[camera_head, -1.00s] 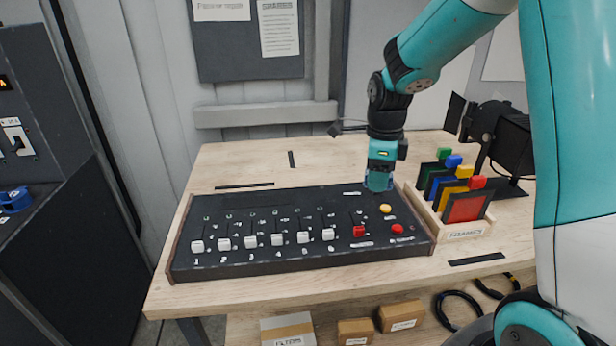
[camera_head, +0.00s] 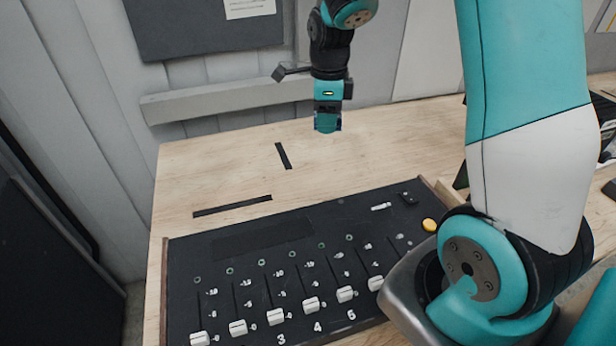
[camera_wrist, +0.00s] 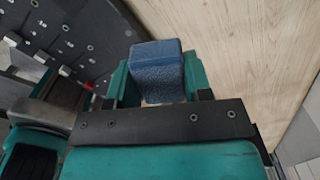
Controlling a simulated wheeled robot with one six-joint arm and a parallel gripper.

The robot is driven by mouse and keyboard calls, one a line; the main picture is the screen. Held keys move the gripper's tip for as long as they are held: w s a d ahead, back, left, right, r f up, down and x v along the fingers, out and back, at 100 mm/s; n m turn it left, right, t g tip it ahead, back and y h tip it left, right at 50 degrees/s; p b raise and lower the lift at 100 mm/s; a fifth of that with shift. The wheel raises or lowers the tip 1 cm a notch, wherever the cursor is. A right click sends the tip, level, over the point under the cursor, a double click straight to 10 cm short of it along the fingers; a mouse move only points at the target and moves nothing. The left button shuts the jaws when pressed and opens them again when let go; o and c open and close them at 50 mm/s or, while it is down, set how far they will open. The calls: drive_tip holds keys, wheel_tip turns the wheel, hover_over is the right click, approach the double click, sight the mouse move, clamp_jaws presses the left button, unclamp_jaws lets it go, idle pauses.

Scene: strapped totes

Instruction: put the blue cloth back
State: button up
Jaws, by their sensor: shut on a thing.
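The blue cloth (camera_wrist: 157,72) shows in the wrist view as a folded, textured dark blue block. It sits between the two teal fingers of my gripper (camera_wrist: 160,85), which is shut on it. In the head view my gripper (camera_head: 327,124) points down above the wooden table, behind the control console. The cloth cannot be clearly made out there. Pale wood shows beneath and to the right of the cloth in the wrist view, with the dark console to the left.
The black console (camera_head: 340,218) with white sliders fills the front of the table (camera_head: 225,165). Two black tape strips, a long one (camera_head: 232,205) and a short one (camera_head: 283,156), lie on the bare wood behind it. My arm hides much of the right side.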

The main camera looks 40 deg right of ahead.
sight(322, 191)
drive_tip(key=shift+w+f, duration=0.25)
drive_tip(key=shift+f, duration=0.05)
wheel_tip(322, 191, down, 19)
drive_tip(key=p, duration=0.3)
drive_tip(key=shift+f+p, duration=0.2)
drive_tip(key=shift+p, duration=0.15)
drive_tip(key=shift+f, duration=0.2)
drive_tip(key=o, duration=1)
drive_tip(key=shift+c, duration=0.2)
drive_tip(key=shift+r, duration=0.15)
